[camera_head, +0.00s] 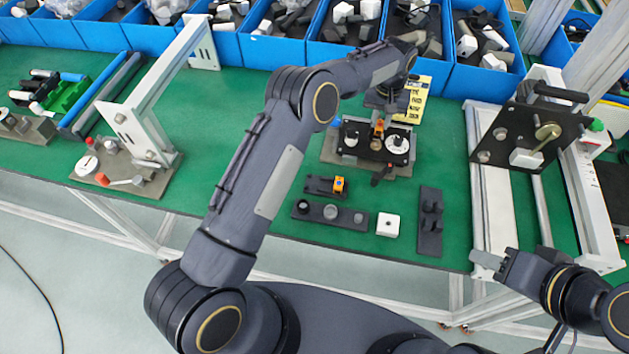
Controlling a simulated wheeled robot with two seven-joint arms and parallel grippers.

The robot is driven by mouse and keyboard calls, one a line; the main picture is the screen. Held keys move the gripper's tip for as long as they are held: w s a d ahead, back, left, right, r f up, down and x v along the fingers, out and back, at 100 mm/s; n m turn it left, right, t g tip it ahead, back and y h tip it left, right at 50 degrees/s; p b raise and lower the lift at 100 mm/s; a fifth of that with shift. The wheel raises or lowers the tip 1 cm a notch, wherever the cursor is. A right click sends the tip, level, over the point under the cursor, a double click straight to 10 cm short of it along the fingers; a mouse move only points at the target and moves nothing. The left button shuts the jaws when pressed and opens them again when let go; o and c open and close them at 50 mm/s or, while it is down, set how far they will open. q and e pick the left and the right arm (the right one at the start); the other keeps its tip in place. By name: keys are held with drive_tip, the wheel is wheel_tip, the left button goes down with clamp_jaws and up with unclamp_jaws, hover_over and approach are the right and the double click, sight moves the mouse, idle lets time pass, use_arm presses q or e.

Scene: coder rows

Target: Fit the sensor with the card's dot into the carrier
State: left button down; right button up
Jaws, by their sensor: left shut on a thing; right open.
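A yellow card (417,94) with dark writing stands upright behind the fixture; I cannot make out its dot. The dark carrier plate (364,150) sits on a grey-brown base on the green bench, with white round parts on it. My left gripper (379,117) points down over the plate, shut on a small orange sensor (378,129). The arm partly hides it, and I cannot tell whether the sensor touches the plate. Another orange sensor (339,184) sits in a dark holder (319,186) in front. My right gripper (487,260) is open and empty near the bench's front edge.
A dark strip with round parts (330,212), a white square block (388,224) and a dark stand (430,222) lie in front. Blue bins (283,53) line the back. A white frame (150,125) stands left, a black-plated machine (520,135) right. Green bench is clear left of centre.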

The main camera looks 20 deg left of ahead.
sight(380, 124)
idle(0.4)
use_arm(q)
drive_tip(key=shift+f, duration=0.35)
drive_tip(key=shift+f+b, duration=0.35)
drive_tip(key=shift+b, duration=0.15)
idle(0.6)
drive_tip(key=c, duration=1.2)
unclamp_jaws()
drive_tip(key=shift+c, duration=0.2)
drive_tip(key=shift+r+b, duration=0.65)
drive_tip(key=shift+r, duration=3.25)
